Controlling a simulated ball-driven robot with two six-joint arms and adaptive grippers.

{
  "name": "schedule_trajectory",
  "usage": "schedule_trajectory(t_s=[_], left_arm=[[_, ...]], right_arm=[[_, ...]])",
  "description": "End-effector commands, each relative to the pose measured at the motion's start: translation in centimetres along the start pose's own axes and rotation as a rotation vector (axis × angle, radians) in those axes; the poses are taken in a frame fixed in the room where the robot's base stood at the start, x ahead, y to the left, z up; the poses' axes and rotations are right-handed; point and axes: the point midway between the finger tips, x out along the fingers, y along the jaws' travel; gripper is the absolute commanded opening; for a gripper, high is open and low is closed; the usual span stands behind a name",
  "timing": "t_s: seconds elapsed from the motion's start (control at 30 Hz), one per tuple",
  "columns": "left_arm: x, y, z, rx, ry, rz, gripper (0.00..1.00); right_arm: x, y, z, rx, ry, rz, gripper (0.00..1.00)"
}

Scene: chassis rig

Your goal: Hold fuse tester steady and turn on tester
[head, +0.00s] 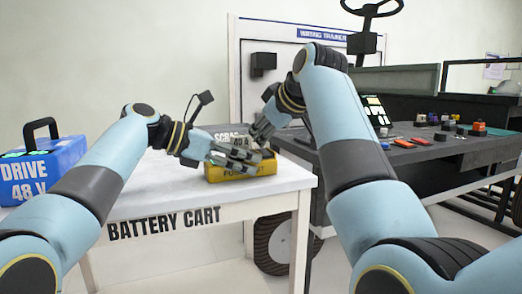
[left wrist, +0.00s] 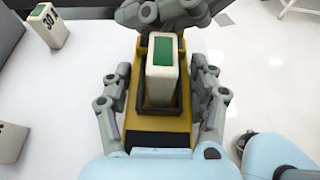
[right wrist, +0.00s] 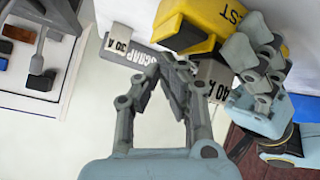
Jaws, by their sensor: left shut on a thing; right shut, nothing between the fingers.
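The yellow fuse tester (head: 262,168) sits on the white battery cart (head: 180,188). My left gripper (head: 238,158) is shut on it, with a finger along each side in the left wrist view. There, a cream block with a green top (left wrist: 161,68) stands in the dark frame on the tester (left wrist: 158,124). My right gripper (head: 258,134) is shut and empty, close to the tester's far end. In the right wrist view its fingertips (right wrist: 172,62) meet just below the tester (right wrist: 212,18). No switch on the tester can be made out.
A cream block with a green top (left wrist: 44,25) stands apart on the cart, marked 30 A. A blue DRIVE 48 V battery (head: 42,168) stands at the cart's left end. The dark bench (head: 430,152) at right holds several small coloured parts.

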Motion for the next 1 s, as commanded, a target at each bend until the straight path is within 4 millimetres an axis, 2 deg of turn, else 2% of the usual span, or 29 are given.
schedule_trajectory(t_s=[1.0], left_arm=[[0.00,0.00,-0.06,0.000,0.001,0.000,0.21]], right_arm=[[0.45,-0.16,0.43,0.000,0.000,0.000,0.00]])
